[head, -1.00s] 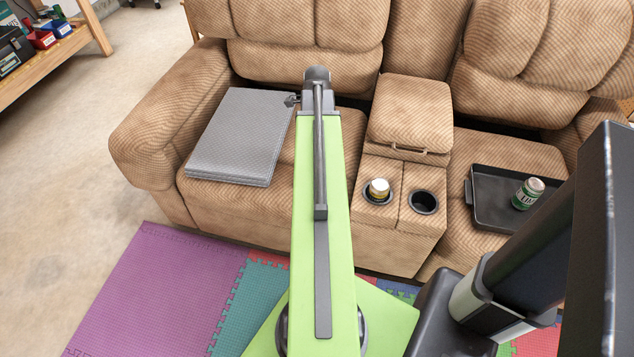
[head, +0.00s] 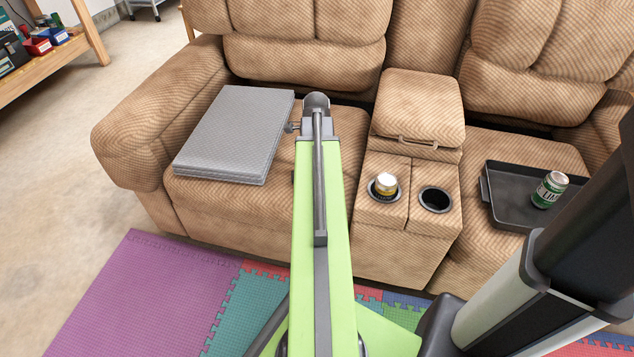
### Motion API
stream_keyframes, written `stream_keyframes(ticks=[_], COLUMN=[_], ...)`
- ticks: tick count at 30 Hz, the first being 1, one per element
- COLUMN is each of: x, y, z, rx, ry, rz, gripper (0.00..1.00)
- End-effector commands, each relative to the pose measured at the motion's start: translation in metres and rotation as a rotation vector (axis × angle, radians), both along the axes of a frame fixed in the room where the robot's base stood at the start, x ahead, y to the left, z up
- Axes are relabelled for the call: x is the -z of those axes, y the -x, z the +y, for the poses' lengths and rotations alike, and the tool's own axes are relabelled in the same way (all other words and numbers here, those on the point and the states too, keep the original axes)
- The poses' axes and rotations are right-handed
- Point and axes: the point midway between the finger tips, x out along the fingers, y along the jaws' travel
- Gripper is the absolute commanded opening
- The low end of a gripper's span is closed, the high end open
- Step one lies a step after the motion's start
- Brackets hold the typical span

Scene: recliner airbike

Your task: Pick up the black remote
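I cannot make out the black remote for certain. A small dark patch (head: 293,178) shows at the left edge of my green arm, on the left seat, and I cannot tell what it is. My arm reaches forward over the left seat and hides part of it. Of my gripper (head: 292,127), only a small dark piece shows beside the far end of the arm. Its fingers are hidden behind the arm, so I cannot see whether they are open or hold anything.
A grey textured stack (head: 235,135) lies on the left seat. The console holds a can (head: 384,186) in one cup holder; the other (head: 436,199) is empty. A black tray (head: 512,208) with a green can (head: 550,190) rests on the right seat. Foam mats (head: 150,290) cover the floor.

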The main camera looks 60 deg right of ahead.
Motion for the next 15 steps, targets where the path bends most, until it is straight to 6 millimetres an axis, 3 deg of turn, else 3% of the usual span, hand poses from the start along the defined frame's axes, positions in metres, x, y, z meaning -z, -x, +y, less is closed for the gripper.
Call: stream_keyframes(ticks=[1,7,15], x=[0.0089,0.0049,0.0048], y=[-0.0001,-0.0002,-0.0003], z=[-0.0001,-0.0001,0.0], rx=[0.0,0.0,-0.001], ry=[0.0,0.0,0.0], rz=[0.0,0.0,0.0], gripper=[0.67,0.67,0.33])
